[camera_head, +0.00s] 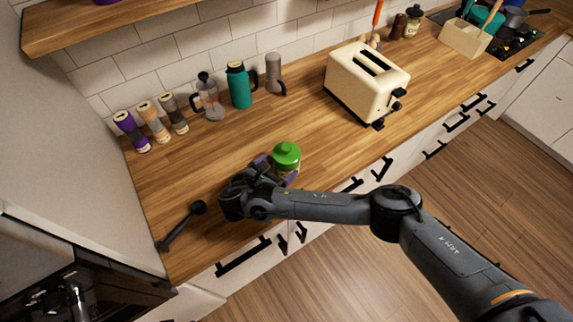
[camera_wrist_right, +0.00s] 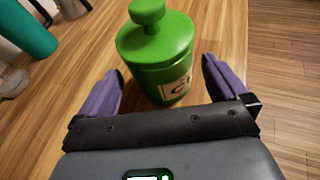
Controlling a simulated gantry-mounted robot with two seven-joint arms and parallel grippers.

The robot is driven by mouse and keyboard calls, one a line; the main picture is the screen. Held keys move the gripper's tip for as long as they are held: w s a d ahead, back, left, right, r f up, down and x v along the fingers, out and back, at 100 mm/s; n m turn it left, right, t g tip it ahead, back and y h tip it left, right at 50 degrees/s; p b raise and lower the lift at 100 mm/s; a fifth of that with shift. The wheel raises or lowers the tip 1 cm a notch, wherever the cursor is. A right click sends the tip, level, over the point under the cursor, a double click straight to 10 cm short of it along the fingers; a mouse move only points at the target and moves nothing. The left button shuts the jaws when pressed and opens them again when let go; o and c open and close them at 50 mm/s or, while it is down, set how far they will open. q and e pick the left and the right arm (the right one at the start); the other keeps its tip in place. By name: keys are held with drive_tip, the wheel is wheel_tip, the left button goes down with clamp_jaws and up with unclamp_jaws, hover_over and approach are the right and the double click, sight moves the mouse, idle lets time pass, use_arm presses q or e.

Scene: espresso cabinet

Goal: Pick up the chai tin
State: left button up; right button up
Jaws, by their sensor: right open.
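The chai tin, a green canister (camera_head: 286,156) with a domed, knobbed lid and a pale label, stands upright on the wooden counter near its front edge. In the right wrist view the tin (camera_wrist_right: 157,45) stands between and just ahead of the purple fingers, with wood showing on both sides of it. My right gripper (camera_head: 276,171) is open at the tin, one finger to each side, and does not grip it. It also shows in the wrist view (camera_wrist_right: 161,76). The tin's lower part is partly hidden by the gripper in the head view. My left gripper is out of view.
A black tamper-like tool (camera_head: 181,225) lies left of my gripper. A French press (camera_head: 209,98), teal bottle (camera_head: 239,87), grey bottle (camera_head: 274,74) and several small canisters (camera_head: 154,121) line the wall. A cream toaster (camera_head: 366,82) stands right. The counter around the tin is clear.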

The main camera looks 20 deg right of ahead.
drive_tip(key=shift+x, duration=2.25)
drive_tip(key=shift+r, duration=0.1)
drive_tip(key=shift+c, duration=0.3)
drive_tip(key=c, duration=0.9)
drive_tip(key=shift+r, duration=0.15)
drive_tip(key=shift+c, duration=0.2)
